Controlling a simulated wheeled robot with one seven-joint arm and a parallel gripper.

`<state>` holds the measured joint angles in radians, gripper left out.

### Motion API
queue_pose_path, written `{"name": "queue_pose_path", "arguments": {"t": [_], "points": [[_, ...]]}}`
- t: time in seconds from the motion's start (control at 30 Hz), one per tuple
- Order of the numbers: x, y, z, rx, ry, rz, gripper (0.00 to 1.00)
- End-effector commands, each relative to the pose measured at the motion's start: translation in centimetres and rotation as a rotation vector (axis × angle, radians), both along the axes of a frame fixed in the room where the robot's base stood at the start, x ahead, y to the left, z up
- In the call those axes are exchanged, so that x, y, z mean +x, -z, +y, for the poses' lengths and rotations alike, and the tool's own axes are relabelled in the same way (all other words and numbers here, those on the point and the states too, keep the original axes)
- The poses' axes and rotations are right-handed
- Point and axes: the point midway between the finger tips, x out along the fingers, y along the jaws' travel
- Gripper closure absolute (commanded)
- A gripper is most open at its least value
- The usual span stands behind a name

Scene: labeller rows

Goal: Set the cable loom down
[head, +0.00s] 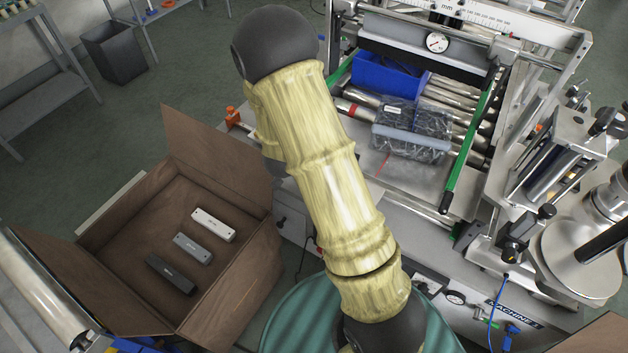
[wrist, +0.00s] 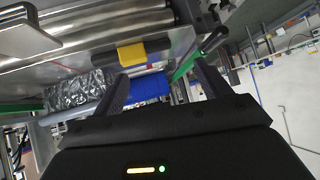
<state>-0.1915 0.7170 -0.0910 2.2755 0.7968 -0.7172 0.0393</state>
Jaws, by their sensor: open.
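My gripper (wrist: 160,68) shows in the wrist view with its two dark fingers spread apart and nothing held between them. In the head view the gripper is out of sight; only my arm shows. I cannot make out a cable loom for certain. Dark packs in shiny clear wrap (head: 432,121) lie on the machine's roller bed in the head view. A similar crinkled dark pack (wrist: 82,88) shows left of the fingers in the wrist view. A blue bin (head: 372,77) stands behind the packs; a blue surface (wrist: 150,87) shows beyond the fingers.
An open brown carton (head: 120,232) at the left holds a white, a grey and a black slim case. Green guide rails (head: 468,155) flank the roller bed. A gauge and metal frame stand above it. Metal machine parts (head: 570,260) crowd the right. Open floor lies at the upper left.

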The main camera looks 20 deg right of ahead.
Motion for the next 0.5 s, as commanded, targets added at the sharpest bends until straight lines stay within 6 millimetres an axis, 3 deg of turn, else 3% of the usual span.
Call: {"name": "queue_pose_path", "arguments": {"t": [0.27, 0.5], "points": [[-5.0, -5.6, 4.4, 0.180, -0.310, 0.204, 0.24], [-13.3, -9.5, 5.8, 0.194, -0.560, 0.432, 0.24]]}}
